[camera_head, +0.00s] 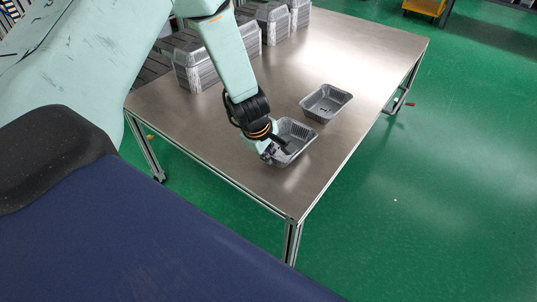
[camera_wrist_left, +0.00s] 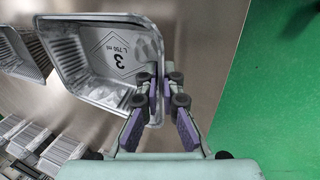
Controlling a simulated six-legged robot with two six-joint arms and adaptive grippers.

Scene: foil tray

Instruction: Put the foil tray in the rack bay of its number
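A silver foil tray (camera_head: 297,133) is at the near part of the metal table. In the left wrist view the tray (camera_wrist_left: 75,42) shows the number 3 and "L 750 ml" on its floor. My left gripper (camera_head: 268,152) is at the tray's near side. In the left wrist view the fingers of this gripper (camera_wrist_left: 160,90) are close together, one on each side of the tray wall, and look shut on it. I cannot tell whether the tray touches the table. My right gripper is not in view.
A second foil tray (camera_head: 326,103) lies on the table (camera_head: 235,150) just beyond the first; its mark is too small to read. Ribbed silver stacks (camera_head: 197,72) stand along the table's back left. The table's right part is clear, with green floor beyond its edge.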

